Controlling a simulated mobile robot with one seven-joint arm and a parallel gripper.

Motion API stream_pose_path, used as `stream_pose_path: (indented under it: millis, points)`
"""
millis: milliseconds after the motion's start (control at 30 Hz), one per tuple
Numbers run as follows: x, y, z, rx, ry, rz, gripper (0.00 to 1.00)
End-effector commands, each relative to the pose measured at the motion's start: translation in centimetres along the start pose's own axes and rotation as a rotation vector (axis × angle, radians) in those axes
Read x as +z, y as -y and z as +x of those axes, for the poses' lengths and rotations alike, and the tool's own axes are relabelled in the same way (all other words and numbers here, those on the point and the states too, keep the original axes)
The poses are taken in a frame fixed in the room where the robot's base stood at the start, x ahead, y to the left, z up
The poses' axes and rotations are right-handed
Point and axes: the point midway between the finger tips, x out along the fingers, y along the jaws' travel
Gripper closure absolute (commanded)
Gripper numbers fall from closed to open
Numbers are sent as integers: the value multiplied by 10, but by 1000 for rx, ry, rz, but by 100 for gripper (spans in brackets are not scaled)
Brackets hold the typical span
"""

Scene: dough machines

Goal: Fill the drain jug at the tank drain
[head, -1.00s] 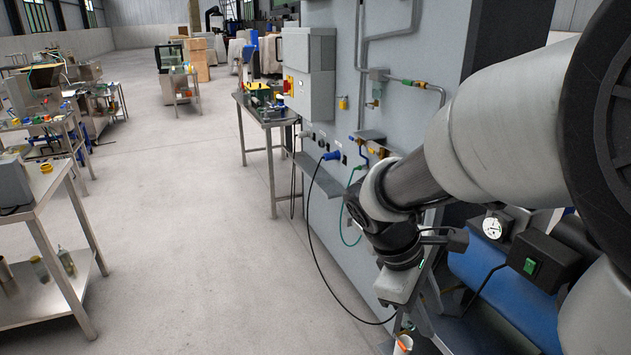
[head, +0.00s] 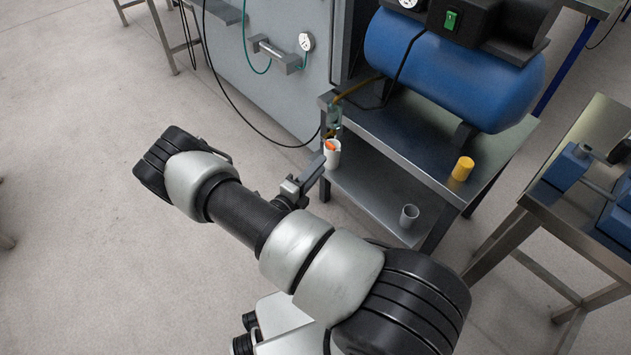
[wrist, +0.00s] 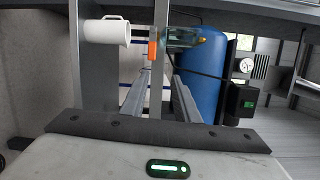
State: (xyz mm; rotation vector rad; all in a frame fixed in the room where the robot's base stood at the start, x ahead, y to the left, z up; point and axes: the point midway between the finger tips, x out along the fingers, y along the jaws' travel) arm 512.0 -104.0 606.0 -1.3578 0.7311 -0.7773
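The white jug (head: 333,158) stands upright by the left leg of the bench, its mouth just under the clear drain bowl (head: 334,115). An orange piece (head: 331,145) shows at the jug's mouth. In the wrist view, which is rolled sideways, the jug (wrist: 105,31), orange piece (wrist: 152,50) and drain bowl (wrist: 185,39) lie beyond the fingers. My gripper (head: 316,170) is beside the jug, pointing towards the orange piece. Its fingers (wrist: 160,84) look apart with nothing between them. The jug's inside and any liquid are hidden.
The blue tank (head: 440,75) lies on the metal bench (head: 390,125). A yellow cup (head: 462,168) stands on the bench top and a grey cup (head: 409,215) on the lower shelf. A black cable (head: 255,125) hangs at the cabinet.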

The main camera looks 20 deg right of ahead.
Motion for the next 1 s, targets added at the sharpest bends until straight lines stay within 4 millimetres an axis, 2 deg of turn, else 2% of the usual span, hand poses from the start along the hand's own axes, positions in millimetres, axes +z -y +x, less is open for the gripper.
stream_pose_path:
  millis: [33,133,367,1000]
  points:
    - [0,-13,-1,-5,28,-41,72]
    - [2,-21,-1,-8,57,-78,72]
    - [2,-21,9,-8,57,-82,72]
    - [4,-21,60,-7,55,-78,72]
